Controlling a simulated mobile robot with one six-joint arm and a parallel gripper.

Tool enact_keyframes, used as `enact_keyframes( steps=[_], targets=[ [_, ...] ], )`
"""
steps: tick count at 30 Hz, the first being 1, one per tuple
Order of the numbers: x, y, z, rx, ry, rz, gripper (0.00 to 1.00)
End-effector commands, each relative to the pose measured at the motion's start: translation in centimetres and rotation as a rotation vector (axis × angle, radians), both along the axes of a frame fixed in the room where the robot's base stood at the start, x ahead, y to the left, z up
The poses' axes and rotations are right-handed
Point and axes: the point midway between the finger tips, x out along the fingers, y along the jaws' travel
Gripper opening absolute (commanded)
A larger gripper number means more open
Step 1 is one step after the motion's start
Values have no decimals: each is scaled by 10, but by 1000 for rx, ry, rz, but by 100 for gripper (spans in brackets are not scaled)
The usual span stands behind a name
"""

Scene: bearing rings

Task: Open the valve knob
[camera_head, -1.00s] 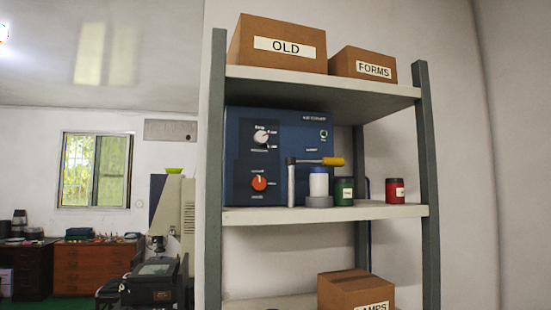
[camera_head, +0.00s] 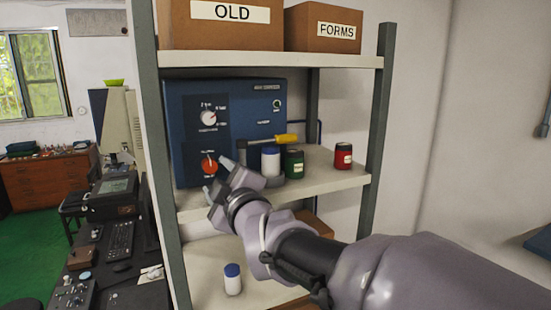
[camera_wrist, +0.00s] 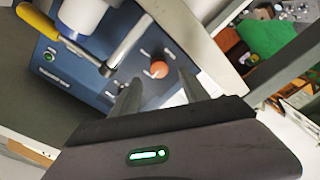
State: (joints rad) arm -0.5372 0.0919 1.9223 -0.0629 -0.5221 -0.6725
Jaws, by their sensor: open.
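A blue control panel box (camera_head: 262,112) stands on the middle shelf. It has a white knob (camera_head: 208,118) above and an orange-red knob (camera_head: 209,166) below; their labels are too small to read surely, so I cannot tell which is the valve. My gripper (camera_head: 215,181) is in front of the lower panel, close to the orange knob. In the wrist view the orange knob (camera_wrist: 160,69) shows beyond and between the two fingertips (camera_wrist: 161,82). The fingers are apart and nothing is held. I cannot tell whether they touch the knob.
A grey lever with a yellow handle (camera_head: 286,138), a blue-capped white bottle (camera_head: 271,160) and a green jar (camera_head: 293,163) stand just right of the gripper. A red jar (camera_head: 343,157) is farther right. The shelf's left post (camera_head: 152,150) is close on the left.

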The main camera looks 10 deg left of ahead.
Motion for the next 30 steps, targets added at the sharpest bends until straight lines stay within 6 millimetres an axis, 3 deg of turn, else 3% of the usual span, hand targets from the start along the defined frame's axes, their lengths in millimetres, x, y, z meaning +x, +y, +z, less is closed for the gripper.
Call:
enact_keyframes(
  steps=[3,9,19,27,30],
  targets=[
    [21,15,2,1,2,0,53],
    [42,30,1,0,2,0,53],
    [47,33,0,2,1,-1,53],
    [46,33,0,1,2,-1,2],
    [46,33,0,1,2,-1,0]
  ],
)
